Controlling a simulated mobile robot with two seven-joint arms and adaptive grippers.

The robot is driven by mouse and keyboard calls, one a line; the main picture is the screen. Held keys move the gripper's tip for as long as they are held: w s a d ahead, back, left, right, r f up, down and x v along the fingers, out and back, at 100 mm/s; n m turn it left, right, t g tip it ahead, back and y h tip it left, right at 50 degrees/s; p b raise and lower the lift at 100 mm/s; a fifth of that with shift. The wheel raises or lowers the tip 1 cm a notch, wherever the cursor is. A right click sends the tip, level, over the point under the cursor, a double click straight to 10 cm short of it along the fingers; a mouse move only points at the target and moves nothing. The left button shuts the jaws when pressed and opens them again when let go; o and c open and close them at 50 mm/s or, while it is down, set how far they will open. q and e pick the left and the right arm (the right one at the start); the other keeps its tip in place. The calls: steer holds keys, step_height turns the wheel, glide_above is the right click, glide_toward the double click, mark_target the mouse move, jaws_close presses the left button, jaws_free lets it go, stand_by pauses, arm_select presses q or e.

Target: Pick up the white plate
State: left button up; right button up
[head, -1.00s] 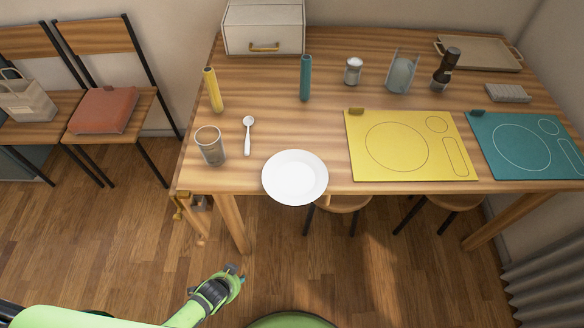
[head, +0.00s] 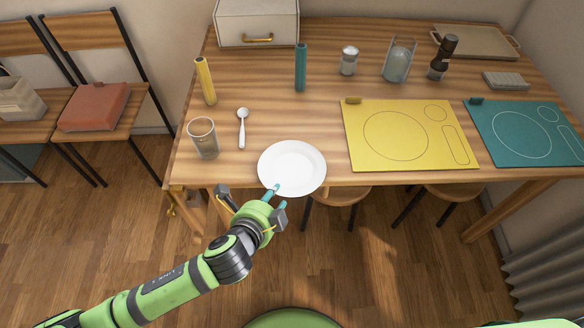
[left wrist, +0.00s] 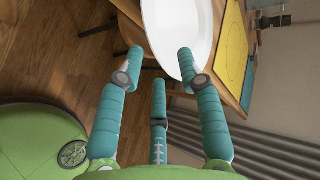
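The white plate (head: 292,165) lies flat at the front edge of the wooden table, its near rim reaching over the edge. My left gripper (head: 272,192) is at the plate's near left rim, with its teal fingertips close to or over the rim. In the left wrist view the plate (left wrist: 184,28) fills the top middle, just beyond the spread fingers (left wrist: 160,62). The gripper is open and nothing is held. Whether a finger touches the plate cannot be told. My right gripper is not in view.
Stools (head: 340,196) stand under the table. The floor before the table is clear.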

mark_target(281, 189)
arm_select(q)
steer(key=shift+x, duration=1.8)
steer(key=shift+f, duration=0.1)
jaws_close()
